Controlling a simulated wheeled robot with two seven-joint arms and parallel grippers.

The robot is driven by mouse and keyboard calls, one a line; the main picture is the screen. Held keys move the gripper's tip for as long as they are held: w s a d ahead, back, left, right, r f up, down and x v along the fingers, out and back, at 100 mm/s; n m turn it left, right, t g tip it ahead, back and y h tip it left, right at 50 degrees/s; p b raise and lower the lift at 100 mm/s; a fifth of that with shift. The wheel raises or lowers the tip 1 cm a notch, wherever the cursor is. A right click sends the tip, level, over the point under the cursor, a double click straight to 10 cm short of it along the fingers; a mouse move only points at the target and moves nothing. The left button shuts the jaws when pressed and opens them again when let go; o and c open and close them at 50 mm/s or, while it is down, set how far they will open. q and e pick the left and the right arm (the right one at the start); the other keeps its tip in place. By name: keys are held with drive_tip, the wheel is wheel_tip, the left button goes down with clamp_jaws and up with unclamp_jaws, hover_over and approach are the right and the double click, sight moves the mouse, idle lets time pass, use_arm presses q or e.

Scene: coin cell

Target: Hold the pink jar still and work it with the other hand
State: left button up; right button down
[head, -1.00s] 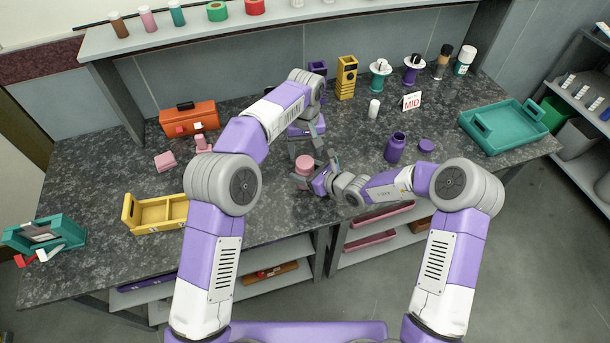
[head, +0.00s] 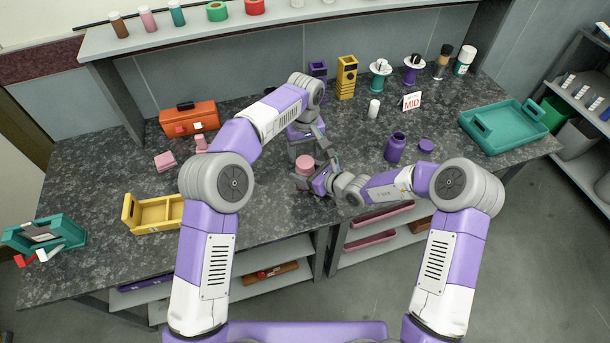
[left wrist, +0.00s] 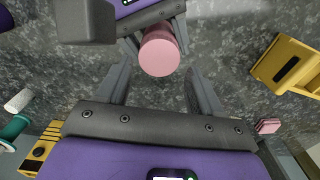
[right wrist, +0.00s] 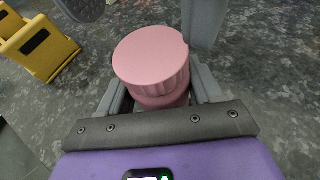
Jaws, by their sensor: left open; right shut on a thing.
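The pink jar (head: 305,164) has a ridged pink lid on top. My right gripper (head: 311,178) is shut on the jar's body below the lid, and the lid is clear in the right wrist view (right wrist: 152,58). My left gripper (head: 306,150) is open and empty just behind and above the jar. In the left wrist view the jar's lid (left wrist: 159,52) lies ahead, between the spread fingers but beyond their tips. The jar's lower body is partly hidden by my right gripper.
A yellow tray (head: 130,218) stands to the left. Small pink blocks (head: 165,161) and an orange toolbox (head: 189,120) are farther back left. A purple bottle (head: 395,147), its purple lid (head: 426,146) and a teal tray (head: 487,149) are to the right.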

sight(306, 162)
use_arm(q)
drive_tip(key=shift+f, duration=1.85)
drive_tip(key=shift+c, duration=0.5)
drive_tip(key=c, duration=0.8)
drive_tip(key=m, duration=0.6)
drive_tip(key=shift+m, duration=0.3)
drive_tip(key=m, duration=0.5)
drive_tip(key=o, duration=1.1)
drive_tip(key=shift+o, duration=0.3)
drive_tip(key=shift+s+d, duration=0.1)
